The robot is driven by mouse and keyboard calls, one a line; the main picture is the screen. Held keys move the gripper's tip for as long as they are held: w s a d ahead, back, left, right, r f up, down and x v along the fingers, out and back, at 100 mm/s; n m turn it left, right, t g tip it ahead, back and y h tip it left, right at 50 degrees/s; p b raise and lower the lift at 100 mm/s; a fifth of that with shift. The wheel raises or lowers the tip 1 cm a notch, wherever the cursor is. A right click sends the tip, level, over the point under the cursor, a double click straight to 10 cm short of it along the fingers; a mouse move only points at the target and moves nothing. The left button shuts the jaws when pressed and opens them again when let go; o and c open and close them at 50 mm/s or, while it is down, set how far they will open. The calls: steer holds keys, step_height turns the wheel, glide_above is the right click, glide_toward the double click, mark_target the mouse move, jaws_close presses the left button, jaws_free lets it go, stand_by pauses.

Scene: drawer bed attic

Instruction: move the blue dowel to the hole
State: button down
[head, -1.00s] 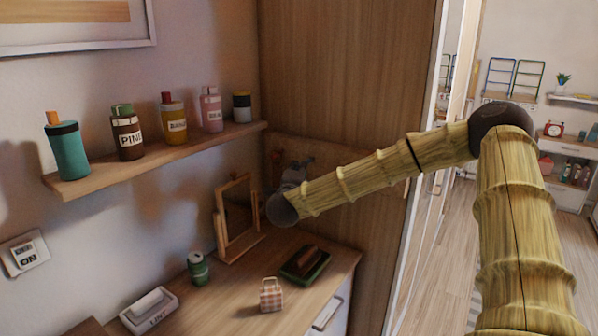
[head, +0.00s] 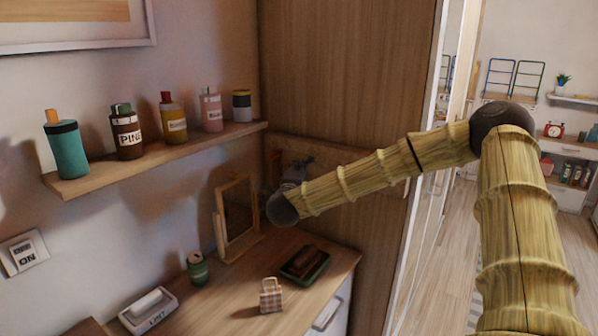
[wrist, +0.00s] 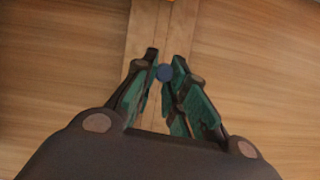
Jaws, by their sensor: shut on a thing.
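The blue dowel (wrist: 165,73) shows end-on in the wrist view as a small dark blue disc between my fingertips. My gripper (wrist: 166,66) is shut on it, with green-padded fingers on both sides. In the head view my gripper (head: 297,170) is small and partly hidden behind my forearm, near the wooden panel at the back of the desk. The dowel cannot be made out there. I cannot make out the hole in either view. A lighter wooden strip (wrist: 148,22) runs behind the dowel in the wrist view.
A tilting mirror (head: 237,212), green can (head: 198,268), checkered holder (head: 271,295), dark green tray (head: 322,268) and lint box (head: 148,312) stand on the desk. Several bottles stand on the wall shelf (head: 160,158). A tall wooden panel (head: 345,70) bounds the right.

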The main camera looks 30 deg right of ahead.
steer(key=shift+w+d+b, duration=0.15)
steer(key=shift+w+d, duration=0.2)
steer(key=shift+d, duration=0.5)
steer(key=shift+w+d+b, duration=0.15)
steer(key=shift+w+d, duration=0.15)
steer(key=shift+d, duration=0.5)
steer(key=shift+w+d+b, duration=0.15)
steer(key=shift+w+d, duration=0.2)
steer(key=shift+d, duration=0.5)
stand_by(0.9)
steer(key=c, duration=1.4)
jaws_free()
steer(key=shift+o, duration=0.2)
steer(key=v, duration=1.2)
